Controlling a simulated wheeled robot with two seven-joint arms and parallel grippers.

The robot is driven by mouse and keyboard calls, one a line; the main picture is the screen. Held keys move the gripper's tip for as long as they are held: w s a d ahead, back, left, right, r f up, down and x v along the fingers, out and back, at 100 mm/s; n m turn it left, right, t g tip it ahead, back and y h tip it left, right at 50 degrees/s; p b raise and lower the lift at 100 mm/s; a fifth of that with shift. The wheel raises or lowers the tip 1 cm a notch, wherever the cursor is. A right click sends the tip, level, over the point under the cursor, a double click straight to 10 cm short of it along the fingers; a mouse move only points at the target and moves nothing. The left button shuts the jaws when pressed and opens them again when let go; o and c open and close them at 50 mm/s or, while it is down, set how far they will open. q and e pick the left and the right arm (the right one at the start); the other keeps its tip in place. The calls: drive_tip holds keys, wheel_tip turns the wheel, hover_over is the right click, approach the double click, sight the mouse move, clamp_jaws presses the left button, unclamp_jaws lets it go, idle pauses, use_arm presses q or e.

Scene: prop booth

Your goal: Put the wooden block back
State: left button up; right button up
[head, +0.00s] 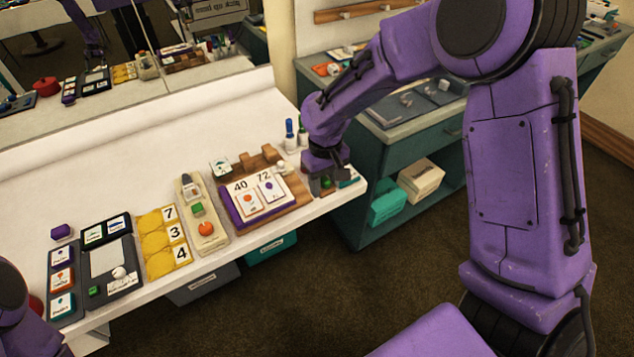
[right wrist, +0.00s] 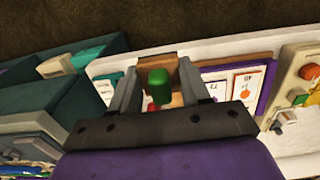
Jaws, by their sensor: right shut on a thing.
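My right gripper (head: 327,184) is at the right end of the white counter, beside the wooden board (head: 290,207). In the right wrist view its fingers (right wrist: 160,92) are shut on a small green piece with a rounded top (right wrist: 159,84). I cannot tell whether this green piece is wooden. The green also shows just below the gripper in the head view. Small brown wooden blocks (head: 270,153) stand at the back of the board. My left arm shows only at the lower left edge; its gripper is out of view.
A purple-edged card tray (head: 238,217) lies on the board with cards 40 and 72. Left of it are a beige panel (head: 215,240), yellow number cards (head: 160,240) and dark trays (head: 125,281). Blue-topped bottles (head: 290,135) stand behind. A teal cabinet (head: 422,143) stands beyond the counter's right end.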

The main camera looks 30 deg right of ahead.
drive_tip(key=w+d+f, duration=0.1)
drive_tip(key=w+f, duration=0.1)
drive_tip(key=w, duration=0.1)
drive_tip(key=w+d+f+p, duration=0.1)
drive_tip(key=w+d+f, duration=0.1)
drive_tip(key=w+f, duration=0.1)
drive_tip(key=w+d+f, duration=0.1)
drive_tip(key=w+f, duration=0.1)
drive_tip(key=f, duration=0.1)
drive_tip(key=shift+w+d+p, duration=0.35)
drive_tip(key=shift+w+p, duration=0.05)
wheel_tip(320, 180, down, 3)
drive_tip(key=shift+w+f+p, duration=0.15)
drive_tip(key=shift+p, duration=0.6)
drive_tip(key=shift+f, duration=0.1)
drive_tip(key=shift+f+b, duration=0.2)
drive_tip(key=shift+b, duration=0.15)
drive_tip(key=o, duration=0.8)
drive_tip(key=shift+s, duration=0.2)
drive_tip(key=shift+o, duration=0.2)
drive_tip(key=shift+f, duration=0.1)
drive_tip(key=shift+s, duration=0.1)
